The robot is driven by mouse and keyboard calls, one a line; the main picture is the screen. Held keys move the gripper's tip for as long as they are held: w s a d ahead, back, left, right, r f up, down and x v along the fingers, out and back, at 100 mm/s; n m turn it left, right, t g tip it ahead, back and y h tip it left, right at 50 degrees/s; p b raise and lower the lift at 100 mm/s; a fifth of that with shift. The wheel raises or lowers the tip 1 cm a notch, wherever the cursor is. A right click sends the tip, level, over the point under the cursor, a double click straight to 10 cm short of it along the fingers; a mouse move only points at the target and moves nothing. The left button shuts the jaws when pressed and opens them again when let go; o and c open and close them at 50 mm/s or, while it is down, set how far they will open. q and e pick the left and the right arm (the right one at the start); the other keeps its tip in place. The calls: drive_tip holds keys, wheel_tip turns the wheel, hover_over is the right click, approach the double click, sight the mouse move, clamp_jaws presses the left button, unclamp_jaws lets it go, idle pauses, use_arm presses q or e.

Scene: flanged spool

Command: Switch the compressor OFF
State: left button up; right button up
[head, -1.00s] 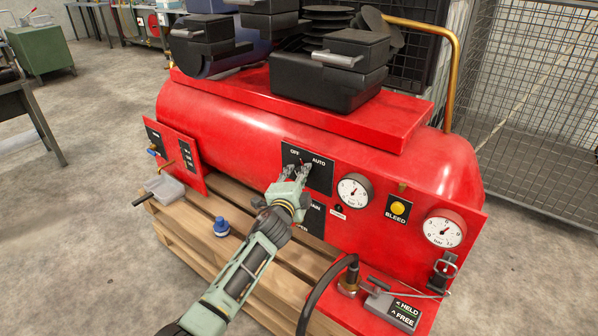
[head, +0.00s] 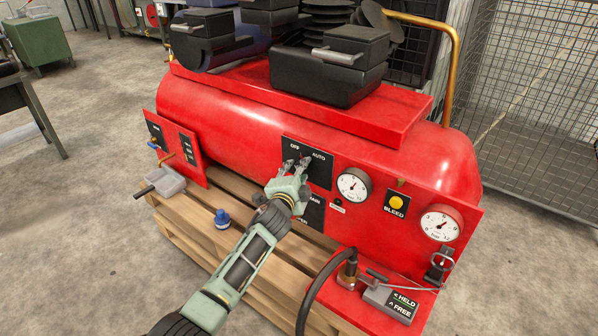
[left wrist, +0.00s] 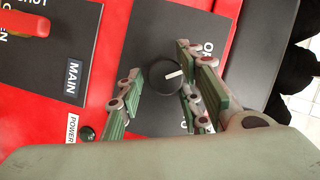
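The red compressor (head: 240,135) stands on a wooden pallet. Its black OFF/AUTO panel (head: 322,173) is on the front, with OFF at the upper left and AUTO at the upper right. My left gripper (head: 297,164) is at this panel. In the left wrist view, its green-padded fingers (left wrist: 158,92) are apart, one on each side of the round black knob (left wrist: 160,84). A gap shows between the left finger and the knob; contact on the right is unclear. The knob's white pointer points right and slightly up, and the right finger partly covers the lettering. My right gripper is out of view.
Beside the panel are a gauge (head: 353,185), a yellow BLEED button (head: 396,203) and a second gauge (head: 440,224). A MAIN panel with a red lever (left wrist: 25,24) is close to the gripper. A hose (head: 311,290) and a blue cap (head: 222,218) are low in front.

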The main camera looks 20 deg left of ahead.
use_arm(q)
drive_tip(key=shift+o, duration=0.9)
drive_tip(key=shift+s+f, duration=0.1)
drive_tip(key=shift+f, duration=0.25)
drive_tip(key=shift+r, duration=0.15)
drive_tip(key=shift+a+r, duration=0.1)
drive_tip(key=shift+r, duration=0.05)
drive_tip(key=s, duration=0.4)
drive_tip(key=s+r, duration=0.1)
drive_tip(key=s, duration=0.6)
drive_tip(key=shift+s+r, duration=0.25)
drive_tip(key=shift+s, duration=0.15)
